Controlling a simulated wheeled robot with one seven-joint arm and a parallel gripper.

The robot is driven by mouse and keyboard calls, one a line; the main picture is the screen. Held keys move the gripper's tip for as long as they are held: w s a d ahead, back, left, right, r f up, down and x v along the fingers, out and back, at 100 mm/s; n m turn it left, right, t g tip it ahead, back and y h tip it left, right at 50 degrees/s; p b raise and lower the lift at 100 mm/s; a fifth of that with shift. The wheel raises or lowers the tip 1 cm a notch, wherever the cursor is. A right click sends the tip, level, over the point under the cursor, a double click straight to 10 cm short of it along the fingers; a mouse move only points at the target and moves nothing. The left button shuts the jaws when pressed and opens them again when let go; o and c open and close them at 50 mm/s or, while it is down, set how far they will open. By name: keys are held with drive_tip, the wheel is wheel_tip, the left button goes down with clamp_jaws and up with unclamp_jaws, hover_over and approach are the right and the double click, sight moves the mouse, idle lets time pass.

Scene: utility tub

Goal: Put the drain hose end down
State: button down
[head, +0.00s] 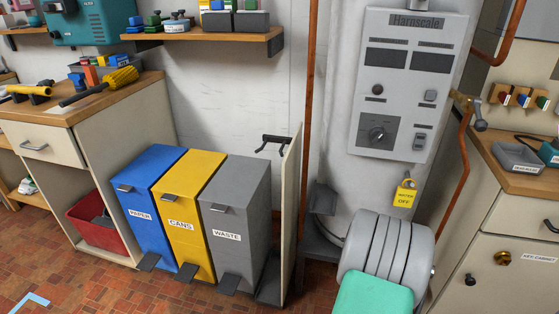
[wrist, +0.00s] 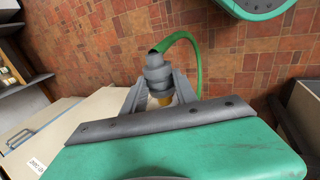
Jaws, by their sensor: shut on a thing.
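The drain hose end (wrist: 156,66) is a grey stepped fitting in the wrist view, with a yellowish part between the fingers. The green hose (wrist: 188,38) bends from it to the right and drops behind my gripper. My gripper (wrist: 159,88) is shut on the hose end and holds it over the brick-patterned floor. I cannot tell its exact height above the floor. The hose end and my fingertips do not show in the head view.
Blue paper (head: 150,200), yellow cans (head: 187,215) and grey waste (head: 233,215) bins stand left of a thin upright panel (head: 290,210). A cream cabinet (head: 500,265) stands at the right. The tiled floor (wrist: 100,45) is mostly clear in the wrist view.

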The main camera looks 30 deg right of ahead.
wheel_tip(320, 180, up, 11)
drive_tip(key=s+m, duration=0.2)
drive_tip(key=w+a+r+n, duration=0.1)
drive_tip(key=w+a+r, duration=0.1)
drive_tip(key=w+r, duration=0.7)
drive_tip(key=w+a+r+n, duration=0.1)
drive_tip(key=w+a+r, duration=0.3)
drive_tip(key=w, duration=0.9)
drive_tip(key=w+a+r+n+t, duration=0.1)
drive_tip(key=w+a+r+n, duration=0.35)
drive_tip(key=w+a, duration=0.65)
drive_tip(key=w+a+r+n+t+h, duration=0.1)
drive_tip(key=w+a+n, duration=0.15)
drive_tip(key=a, duration=0.65)
drive_tip(key=w+a+n+t, duration=0.1)
drive_tip(key=w+a, duration=0.2)
drive_tip(key=a, duration=0.6)
drive_tip(key=s+r+p, duration=0.4)
drive_tip(key=r+p, duration=0.6)
drive_tip(key=p, duration=0.2)
drive_tip(key=s+r+p, duration=0.4)
drive_tip(key=r+p, duration=0.6)
drive_tip(key=p, duration=0.1)
drive_tip(key=shift+s+a+r+n+p, duration=0.15)
drive_tip(key=shift+a+r+n+p, duration=0.15)
drive_tip(key=shift+a+p, duration=0.1)
